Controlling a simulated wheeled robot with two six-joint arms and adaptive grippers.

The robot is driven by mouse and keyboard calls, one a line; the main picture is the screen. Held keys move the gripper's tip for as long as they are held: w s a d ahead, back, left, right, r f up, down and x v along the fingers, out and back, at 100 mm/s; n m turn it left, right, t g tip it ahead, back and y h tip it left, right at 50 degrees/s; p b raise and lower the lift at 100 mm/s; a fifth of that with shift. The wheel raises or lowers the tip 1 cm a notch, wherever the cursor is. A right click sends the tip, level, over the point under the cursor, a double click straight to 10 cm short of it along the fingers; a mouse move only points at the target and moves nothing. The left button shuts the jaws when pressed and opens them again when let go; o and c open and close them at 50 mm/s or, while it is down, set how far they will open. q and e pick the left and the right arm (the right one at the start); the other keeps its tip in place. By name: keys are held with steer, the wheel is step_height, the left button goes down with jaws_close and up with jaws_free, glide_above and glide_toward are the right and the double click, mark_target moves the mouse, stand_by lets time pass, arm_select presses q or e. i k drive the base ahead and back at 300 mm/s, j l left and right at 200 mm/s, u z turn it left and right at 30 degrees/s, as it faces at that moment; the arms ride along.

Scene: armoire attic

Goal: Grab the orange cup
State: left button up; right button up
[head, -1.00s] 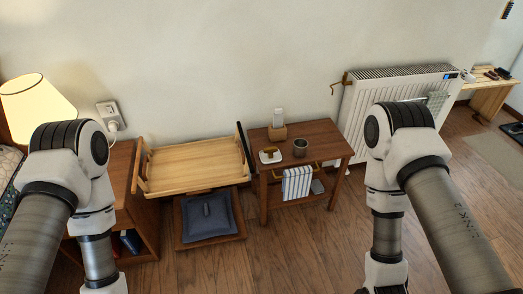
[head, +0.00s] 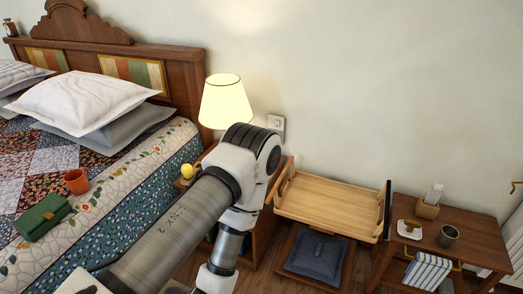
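The orange cup (head: 76,181) stands on the patchwork quilt of the bed, at the left of the head view, with its handle towards the right. My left arm crosses the lower middle of the view, well to the right of the cup. Its gripper is below the bottom edge and out of sight. My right gripper is also out of view. Nothing hides the cup.
A green folded item (head: 42,216) lies on the bed just below the cup. Pillows (head: 88,100) lie by the headboard. A lit lamp (head: 225,102), a wooden tray (head: 328,207) and a small table (head: 470,226) with a metal cup (head: 448,236) stand rightwards.

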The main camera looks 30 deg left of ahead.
mark_target(76, 181)
steer(key=u, duration=2.35)
steer(key=i+l, duration=0.1)
steer(key=z, duration=0.05)
